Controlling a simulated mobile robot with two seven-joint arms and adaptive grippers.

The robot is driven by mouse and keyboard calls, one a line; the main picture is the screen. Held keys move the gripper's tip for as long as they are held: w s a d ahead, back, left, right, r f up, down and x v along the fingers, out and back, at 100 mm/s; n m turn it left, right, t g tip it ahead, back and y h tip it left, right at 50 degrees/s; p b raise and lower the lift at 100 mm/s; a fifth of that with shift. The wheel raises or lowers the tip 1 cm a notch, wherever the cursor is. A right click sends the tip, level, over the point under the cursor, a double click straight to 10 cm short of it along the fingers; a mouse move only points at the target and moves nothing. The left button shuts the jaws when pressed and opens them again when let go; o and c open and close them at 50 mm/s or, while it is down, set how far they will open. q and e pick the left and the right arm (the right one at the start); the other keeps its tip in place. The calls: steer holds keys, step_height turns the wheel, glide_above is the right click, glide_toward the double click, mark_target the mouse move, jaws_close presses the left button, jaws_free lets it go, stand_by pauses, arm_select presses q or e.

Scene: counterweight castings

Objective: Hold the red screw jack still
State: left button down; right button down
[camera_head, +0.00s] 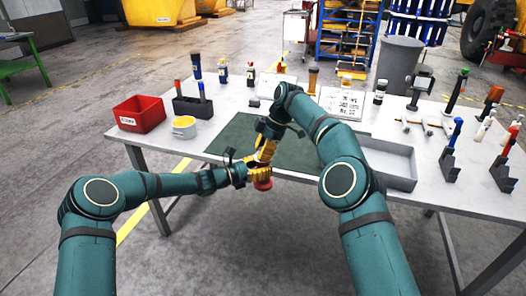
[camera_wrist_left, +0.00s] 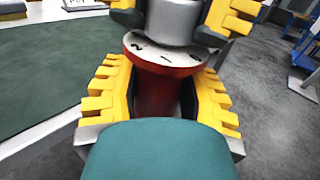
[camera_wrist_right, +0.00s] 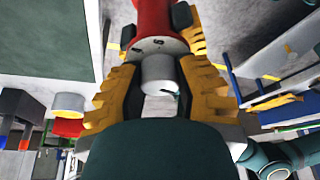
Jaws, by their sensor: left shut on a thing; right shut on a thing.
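The red screw jack (camera_head: 263,184) is held in the air at the front edge of the table. Its red body (camera_wrist_left: 158,92) carries a pale dial with dark marks (camera_wrist_left: 165,50) and a grey cylindrical head (camera_wrist_left: 175,20). My left gripper (camera_head: 252,173) is shut around the red body, with a yellow finger on each side. My right gripper (camera_head: 265,154) comes from above and is shut on the grey head, which shows between its fingers in the right wrist view (camera_wrist_right: 158,72). The fingers hide much of the jack in the head view.
The table (camera_head: 226,107) has a green mat (camera_head: 225,142) just behind the grippers. A grey tray (camera_head: 393,178) is to the right. A red bin (camera_head: 139,114), a yellow-banded tin (camera_head: 184,130) and a dark holder (camera_head: 193,107) stand to the left. Several upright tools line the right side.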

steer(key=c, duration=0.6)
jaws_free()
